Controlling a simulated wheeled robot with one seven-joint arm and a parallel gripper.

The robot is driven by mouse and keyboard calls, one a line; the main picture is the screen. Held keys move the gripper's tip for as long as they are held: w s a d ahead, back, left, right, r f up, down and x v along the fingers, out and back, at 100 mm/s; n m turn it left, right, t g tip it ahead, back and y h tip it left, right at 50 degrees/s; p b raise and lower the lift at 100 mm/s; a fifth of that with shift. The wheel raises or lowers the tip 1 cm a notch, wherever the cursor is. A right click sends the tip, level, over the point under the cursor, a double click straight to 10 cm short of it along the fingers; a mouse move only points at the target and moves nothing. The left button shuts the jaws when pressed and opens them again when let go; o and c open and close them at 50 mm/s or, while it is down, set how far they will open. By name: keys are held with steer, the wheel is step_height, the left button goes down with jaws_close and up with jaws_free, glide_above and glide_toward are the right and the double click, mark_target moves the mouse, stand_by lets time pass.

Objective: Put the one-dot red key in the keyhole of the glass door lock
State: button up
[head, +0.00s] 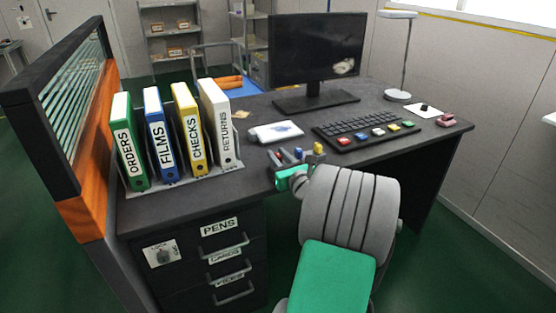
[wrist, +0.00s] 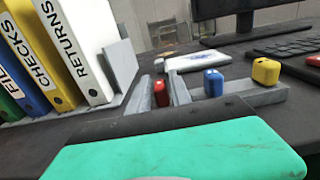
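A red key (wrist: 161,93) stands at the left of a row of keys in a grey holder (wrist: 240,101); its dots cannot be read. My gripper (wrist: 162,88) is at the red key, with one grey finger on each side. I cannot tell whether the fingers press on it. In the head view the red key (head: 278,153) shows just beyond my gripper (head: 279,160). The lower part of the key is hidden. A round lock on a pale plate (head: 160,253) is on the desk's front at left; its small label is unclear. No glass door is recognisable.
A blue key (wrist: 213,82) and a yellow key (wrist: 265,72) stand close to the right of my gripper. Labelled binders (head: 220,125) stand to the left. A white object (head: 275,132), keyboard (head: 365,125) and monitor (head: 318,50) lie beyond. Drawers (head: 225,258) are below the desk top (head: 200,200).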

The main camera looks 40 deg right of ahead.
jaws_close()
stand_by(0.3)
